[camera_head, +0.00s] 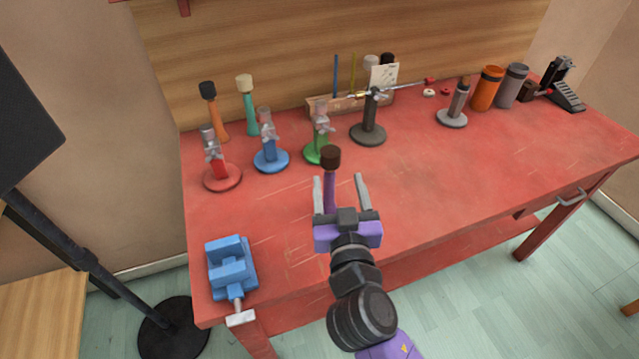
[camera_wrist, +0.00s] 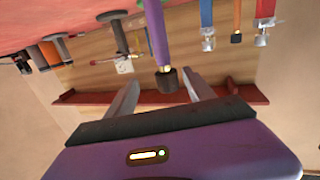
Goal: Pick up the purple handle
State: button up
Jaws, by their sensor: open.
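The purple handle (camera_head: 330,192) stands upright on the red workbench, with a dark brown head (camera_head: 330,157) on top. My gripper (camera_head: 340,180) is open, its two grey fingers apart. In the head view the handle shows between the fingers, closer to the left one, and its lower end is hidden behind my gripper. In the wrist view, which is upside down, the purple handle (camera_wrist: 157,32) hangs from the top with its dark head (camera_wrist: 167,80) lying between the two fingers (camera_wrist: 161,90) in the picture. I cannot tell whether a finger touches it.
Red, blue and green stands (camera_head: 221,180) are at the left behind the handle. A dark grey stand (camera_head: 368,133) is behind right. A blue vise (camera_head: 231,267) sits at the front left. Orange and teal handles (camera_head: 251,112) stand at the back. The bench's right middle (camera_head: 470,170) is clear.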

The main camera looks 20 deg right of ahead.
aim_at(333, 166)
jog(key=shift+w+a+r+m+h, duration=0.1)
jog(key=shift+w+r+m+h, duration=0.3)
jog(key=shift+w+r, duration=0.5)
jog(key=shift+p+x, duration=0.35)
jog(key=shift+x, duration=0.55)
jog(key=p+x, duration=0.1)
jog(key=x, duration=0.2)
jog(key=p+x, duration=0.1)
jog(key=x, duration=0.1)
jog(key=shift+w+a+f, duration=0.1)
jog(key=shift+w+f, duration=0.1)
jog(key=shift+w, duration=0.3)
grip_shut()
